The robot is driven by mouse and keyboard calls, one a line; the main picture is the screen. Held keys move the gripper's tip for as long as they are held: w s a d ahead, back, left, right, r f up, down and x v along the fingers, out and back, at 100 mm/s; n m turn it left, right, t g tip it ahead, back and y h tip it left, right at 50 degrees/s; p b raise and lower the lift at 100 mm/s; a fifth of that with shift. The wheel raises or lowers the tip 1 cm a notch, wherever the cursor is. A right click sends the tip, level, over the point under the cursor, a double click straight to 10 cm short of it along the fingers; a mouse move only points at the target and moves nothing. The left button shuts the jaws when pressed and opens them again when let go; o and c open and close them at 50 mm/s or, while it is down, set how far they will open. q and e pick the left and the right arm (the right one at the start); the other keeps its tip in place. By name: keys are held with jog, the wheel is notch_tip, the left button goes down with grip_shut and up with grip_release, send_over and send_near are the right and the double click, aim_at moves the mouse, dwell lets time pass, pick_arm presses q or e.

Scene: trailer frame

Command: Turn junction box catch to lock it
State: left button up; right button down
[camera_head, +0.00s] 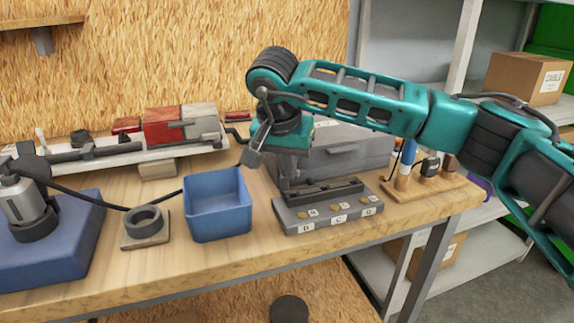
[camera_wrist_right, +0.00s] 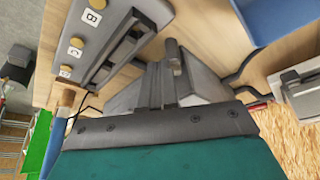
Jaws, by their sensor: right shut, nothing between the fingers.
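A grey box (camera_head: 350,150), which looks like the junction box, stands at the back of the bench, partly hidden behind my right arm. I cannot make out its catch or how it is turned. My right gripper (camera_head: 288,186) points down in front of the box's left part, just behind a grey panel. In the right wrist view, the shut, empty fingers (camera_wrist_right: 172,50) show against the bench, with grey box surfaces (camera_wrist_right: 205,82) beside them. I cannot tell whether they touch anything. My left gripper is not in view.
The grey panel (camera_head: 300,224) has several labelled buttons. A blue bin (camera_head: 218,217) stands left of it. A ring on a small plate (camera_head: 145,226) and a long clamp-like fixture (camera_head: 90,158) lie farther left. A wooden holder (camera_head: 425,193) stands right.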

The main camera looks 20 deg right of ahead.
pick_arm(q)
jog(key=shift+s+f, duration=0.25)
pick_arm(e)
jog(key=shift+d, duration=0.1)
jog(key=shift+w+d+n, duration=0.1)
jog(key=shift+n, duration=0.2)
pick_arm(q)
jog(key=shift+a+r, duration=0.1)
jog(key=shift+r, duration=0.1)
pick_arm(e)
jog(key=shift+w+d+n+y, duration=0.25)
jog(key=shift+n+y, duration=0.05)
jog(key=shift+n, duration=0.2)
